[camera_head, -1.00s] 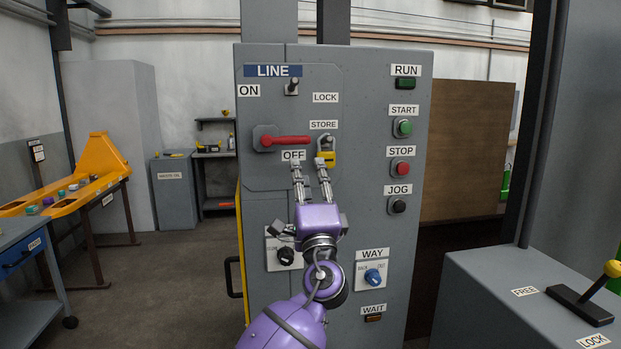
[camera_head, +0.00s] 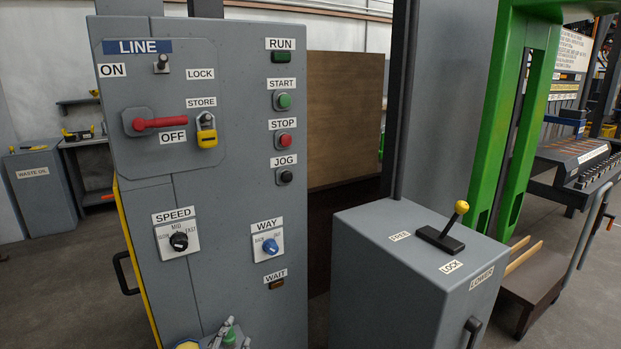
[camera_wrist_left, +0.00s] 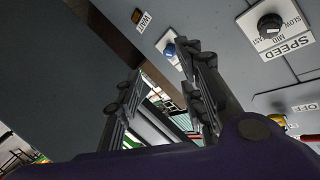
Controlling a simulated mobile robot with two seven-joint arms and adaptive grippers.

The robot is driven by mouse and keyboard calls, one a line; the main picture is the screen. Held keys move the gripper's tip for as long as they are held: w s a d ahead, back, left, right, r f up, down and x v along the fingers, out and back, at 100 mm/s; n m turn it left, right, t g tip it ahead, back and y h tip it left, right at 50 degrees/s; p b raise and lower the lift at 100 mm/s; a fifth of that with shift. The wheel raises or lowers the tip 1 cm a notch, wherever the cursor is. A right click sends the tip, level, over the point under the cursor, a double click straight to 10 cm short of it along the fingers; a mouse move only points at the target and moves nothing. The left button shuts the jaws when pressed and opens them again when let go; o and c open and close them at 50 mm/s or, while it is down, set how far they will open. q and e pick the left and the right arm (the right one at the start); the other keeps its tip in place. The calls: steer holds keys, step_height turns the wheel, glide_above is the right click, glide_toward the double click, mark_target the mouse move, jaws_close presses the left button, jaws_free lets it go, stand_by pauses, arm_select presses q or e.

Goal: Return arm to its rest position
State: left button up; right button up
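My left gripper (camera_head: 232,335) shows only as grey fingertips at the bottom edge of the head view, low in front of the grey control cabinet (camera_head: 105,235). In the left wrist view its two fingers (camera_wrist_left: 160,72) stand apart with nothing held between them. The cabinet face lies beyond them, with the WAIT lamp (camera_wrist_left: 137,16), the blue WAY knob (camera_wrist_left: 170,50) and the black SPEED knob (camera_wrist_left: 269,26). The red handle (camera_head: 160,123) points right, beside the OFF label, and the yellow padlock (camera_head: 207,139) hangs at STORE. My right gripper is not seen.
A grey pedestal with a yellow-knobbed lever (camera_head: 461,207) stands right of the cabinet. Behind it are a green frame (camera_head: 493,145) and a brown panel (camera_head: 343,115). A small green item (camera_head: 229,337) shows by the fingertips. Floor is open at far left.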

arm_select(q)
steer(key=s+f+n+g, duration=0.2)
steer(key=s+f, duration=0.5)
steer(key=s, duration=0.5)
steer(key=s+a+f+n+g+p, duration=0.1)
steer(key=s+f+n+g, duration=0.1)
steer(key=s+f, duration=0.5)
steer(key=s+a+f+n+g, duration=0.1)
steer(key=s+f, duration=0.6)
steer(key=s, duration=1.2)
steer(key=shift+s+f+n+g+p, duration=0.25)
steer(key=shift+n+g+p, duration=0.1)
steer(key=shift+n+g, duration=0.55)
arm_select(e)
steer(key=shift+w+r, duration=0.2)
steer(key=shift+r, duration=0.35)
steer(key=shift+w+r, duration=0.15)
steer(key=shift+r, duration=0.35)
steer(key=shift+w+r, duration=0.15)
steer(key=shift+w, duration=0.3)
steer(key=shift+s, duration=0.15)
